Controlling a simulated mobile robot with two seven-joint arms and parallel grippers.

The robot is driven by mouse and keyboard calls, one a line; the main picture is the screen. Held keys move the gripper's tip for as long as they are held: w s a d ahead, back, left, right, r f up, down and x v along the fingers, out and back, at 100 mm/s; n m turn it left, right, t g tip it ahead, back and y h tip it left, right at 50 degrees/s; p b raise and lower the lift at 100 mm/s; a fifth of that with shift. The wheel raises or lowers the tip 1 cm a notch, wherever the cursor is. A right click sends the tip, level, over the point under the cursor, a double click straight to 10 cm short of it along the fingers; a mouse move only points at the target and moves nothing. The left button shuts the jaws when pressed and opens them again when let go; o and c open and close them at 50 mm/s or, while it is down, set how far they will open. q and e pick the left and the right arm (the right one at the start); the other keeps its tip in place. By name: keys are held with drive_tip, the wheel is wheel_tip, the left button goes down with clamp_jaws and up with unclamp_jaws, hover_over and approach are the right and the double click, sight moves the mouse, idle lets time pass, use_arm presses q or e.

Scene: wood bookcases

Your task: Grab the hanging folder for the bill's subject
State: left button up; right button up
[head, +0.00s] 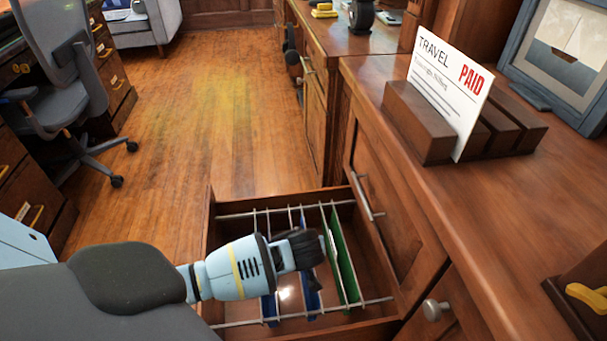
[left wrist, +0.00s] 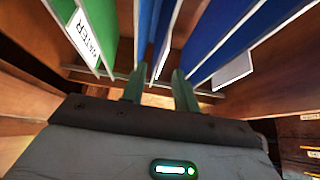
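The bill (head: 452,85), a white card reading "TRAVEL" with a red "PAID" mark, stands in a wooden holder (head: 425,135) on the cabinet top. Hanging folders are in the open drawer (head: 215,250): a green folder (head: 343,255) at the right and blue folders (head: 309,285) left of it. My left gripper (head: 308,248) is over the drawer by the folders. In the left wrist view its fingers (left wrist: 157,92) are apart, with a blue folder edge (left wrist: 160,45) between or just beyond them. A green folder there has a "WATER" tab (left wrist: 84,40). Another blue folder's tab (left wrist: 232,70) is unreadable.
Metal rails (head: 285,209) cross the drawer. A picture frame (head: 560,60) stands behind the bill holder. An office chair (head: 65,80) is at the left. The wood floor (head: 190,110) between is clear.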

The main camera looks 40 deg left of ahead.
use_arm(q)
drive_tip(key=b+x, duration=0.2)
drive_tip(key=x, duration=0.2)
drive_tip(key=shift+s+a+f+b, duration=0.1)
drive_tip(key=shift+f+b, duration=0.15)
drive_tip(key=shift+b, duration=0.05)
drive_tip(key=shift+w+a+f, duration=0.2)
drive_tip(key=shift+f, duration=0.15)
drive_tip(key=shift+r, duration=0.1)
clamp_jaws()
